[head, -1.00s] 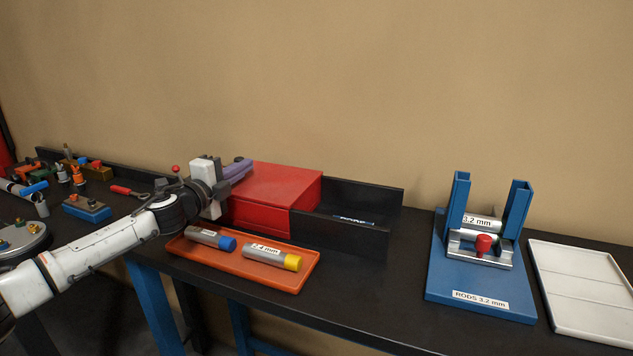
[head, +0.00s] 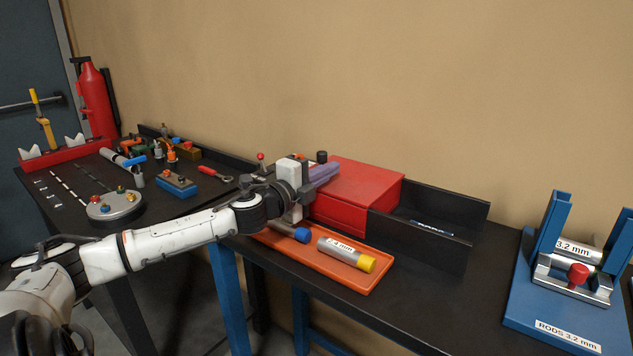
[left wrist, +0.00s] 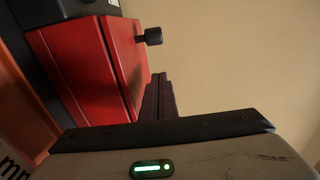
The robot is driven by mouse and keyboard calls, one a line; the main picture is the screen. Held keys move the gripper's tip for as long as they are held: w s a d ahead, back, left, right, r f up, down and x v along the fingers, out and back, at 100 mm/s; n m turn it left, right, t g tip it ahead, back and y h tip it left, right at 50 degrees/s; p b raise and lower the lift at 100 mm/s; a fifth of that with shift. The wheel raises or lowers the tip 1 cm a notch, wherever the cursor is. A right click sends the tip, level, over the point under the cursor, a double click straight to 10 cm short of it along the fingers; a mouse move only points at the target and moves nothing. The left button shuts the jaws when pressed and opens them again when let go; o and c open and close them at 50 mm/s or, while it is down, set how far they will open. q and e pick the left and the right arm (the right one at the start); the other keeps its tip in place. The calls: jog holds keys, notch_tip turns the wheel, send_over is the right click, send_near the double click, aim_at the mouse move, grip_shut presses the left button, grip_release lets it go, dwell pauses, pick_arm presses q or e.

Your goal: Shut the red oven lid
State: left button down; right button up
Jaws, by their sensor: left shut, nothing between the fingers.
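The red oven (head: 345,213) is a box on the dark bench, and its red lid (head: 365,180) lies flat on top, looking shut. In the left wrist view the red lid (left wrist: 128,55) meets the body along a thin seam, with a black knob (left wrist: 150,36) sticking out. My left gripper (head: 325,171) is at the oven's left end, its purple fingers together and empty. The fingers (left wrist: 158,97) are beside the lid's edge in the left wrist view; I cannot tell whether they touch it. My right gripper is not in view.
An orange tray (head: 325,272) with two labelled cylinders lies in front of the oven. A black open-topped holder (head: 425,240) adjoins its right side. A blue rod stand (head: 560,318) is farther right. Tools and a red extinguisher (head: 95,100) are at left.

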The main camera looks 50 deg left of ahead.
pick_arm(q)
jog(key=shift+s+d, duration=0.2)
jog(key=shift+s, duration=1.05)
jog(key=shift+s+d, duration=0.2)
jog(key=shift+s, duration=1.05)
